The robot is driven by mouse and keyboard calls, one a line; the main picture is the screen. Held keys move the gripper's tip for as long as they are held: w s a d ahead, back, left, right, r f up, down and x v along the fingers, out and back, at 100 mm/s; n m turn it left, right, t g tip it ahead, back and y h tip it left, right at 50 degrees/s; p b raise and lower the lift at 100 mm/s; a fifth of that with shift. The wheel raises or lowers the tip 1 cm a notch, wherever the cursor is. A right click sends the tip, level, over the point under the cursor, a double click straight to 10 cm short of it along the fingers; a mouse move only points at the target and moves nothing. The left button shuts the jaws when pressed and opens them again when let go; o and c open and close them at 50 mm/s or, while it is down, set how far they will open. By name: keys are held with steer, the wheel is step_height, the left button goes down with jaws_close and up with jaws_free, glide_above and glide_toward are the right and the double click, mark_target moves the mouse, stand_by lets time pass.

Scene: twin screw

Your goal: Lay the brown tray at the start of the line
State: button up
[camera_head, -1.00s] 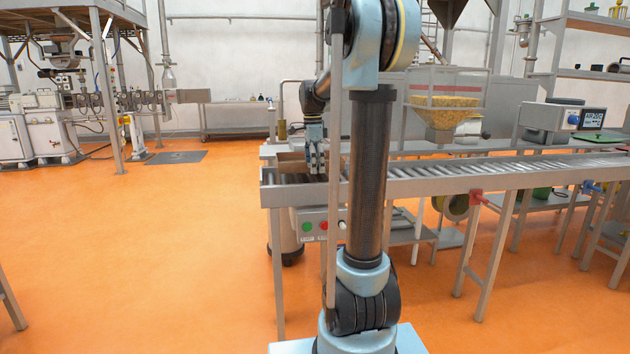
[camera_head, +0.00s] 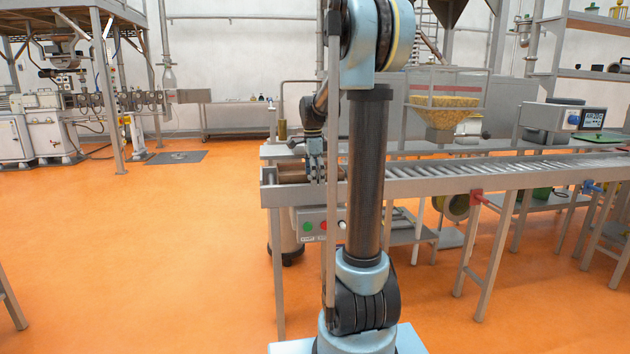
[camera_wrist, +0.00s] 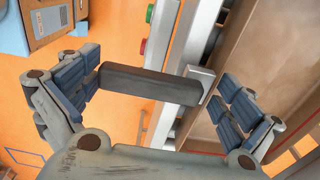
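The brown tray (camera_head: 294,172) sits at the left end of the roller conveyor (camera_head: 268,192), low between its rails. In the wrist view the brown tray (camera_wrist: 258,60) fills the right side, seen close up and cut by the picture edge. My gripper (camera_head: 317,181) points down at the tray's right part in the head view; the column of my arm hides what lies just right of it. In the wrist view my gripper (camera_wrist: 160,85) has its fingers wide apart. A dark bar (camera_wrist: 150,83) lies across between them; I cannot tell what it belongs to.
A control box (camera_head: 318,223) with green and red buttons hangs under the conveyor's left end. A hopper with yellow grains (camera_head: 446,102) and a boxed instrument (camera_head: 580,118) stand behind the line.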

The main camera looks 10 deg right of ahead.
step_height(320, 180, up, 12)
steer(key=s+f+n+t, duration=0.1)
steer(key=s+f+n, duration=0.3)
steer(key=s, duration=0.5)
steer(key=s+f+n, duration=0.5)
steer(key=s, duration=0.5)
steer(key=s+f+n+t, duration=0.1)
steer(key=s+f+n, duration=0.8)
steer(key=s+f, duration=0.6)
step_height(320, 180, down, 3)
steer(key=shift+s+d+r, duration=0.15)
steer(key=shift+s+r, duration=0.05)
steer(key=shift+s, duration=0.2)
